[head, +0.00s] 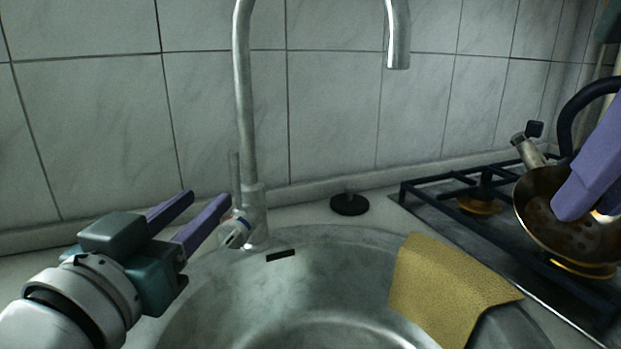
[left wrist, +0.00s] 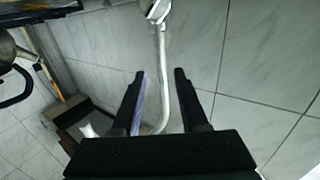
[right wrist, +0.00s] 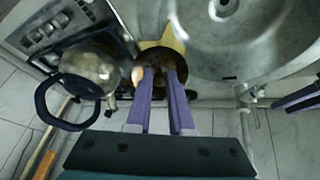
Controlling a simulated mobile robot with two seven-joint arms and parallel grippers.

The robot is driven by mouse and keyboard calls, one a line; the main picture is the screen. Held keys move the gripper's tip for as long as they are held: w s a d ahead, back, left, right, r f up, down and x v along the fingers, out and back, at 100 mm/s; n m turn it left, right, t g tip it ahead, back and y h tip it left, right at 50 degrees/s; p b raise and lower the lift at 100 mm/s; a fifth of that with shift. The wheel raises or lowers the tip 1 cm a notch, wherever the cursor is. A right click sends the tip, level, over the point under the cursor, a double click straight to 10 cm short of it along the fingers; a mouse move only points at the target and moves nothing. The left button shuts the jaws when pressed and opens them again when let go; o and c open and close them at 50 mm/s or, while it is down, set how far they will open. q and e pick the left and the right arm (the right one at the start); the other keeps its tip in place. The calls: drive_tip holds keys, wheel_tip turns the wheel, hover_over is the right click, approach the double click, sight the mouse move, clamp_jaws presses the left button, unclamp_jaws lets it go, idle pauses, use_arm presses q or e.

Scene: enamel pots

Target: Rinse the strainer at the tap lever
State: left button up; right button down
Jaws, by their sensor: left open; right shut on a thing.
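The strainer (head: 543,222), a brown bowl with small holes, is at the right of the head view above the stove. My right gripper (head: 573,203) is shut on it. The strainer also shows at the fingertips in the right wrist view (right wrist: 163,58), partly covered by the fingers. The tap (head: 245,110) stands behind the sink, its thin upright lever (head: 234,170) on its left side. My left gripper (head: 209,195) is open and empty, just left of the tap lever. In the left wrist view the tap's pipe (left wrist: 161,65) shows between the fingers.
The sink (head: 300,275) is below the tap, with a yellow cloth (head: 440,285) over its right rim. A black stopper (head: 348,204) lies behind the sink. A kettle (right wrist: 92,68) with a dark handle stands on the stove (head: 430,200) beside the strainer.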

sight(233, 175)
use_arm(q)
drive_tip(key=w, duration=0.3)
drive_tip(key=w+d+b, duration=0.1)
drive_tip(key=w, duration=0.2)
drive_tip(key=w+d+b, duration=0.1)
drive_tip(key=w, duration=0.3)
use_arm(e)
wheel_tip(233, 175, down, 2)
drive_tip(key=shift+f, duration=0.2)
use_arm(q)
clamp_jaws()
idle(0.9)
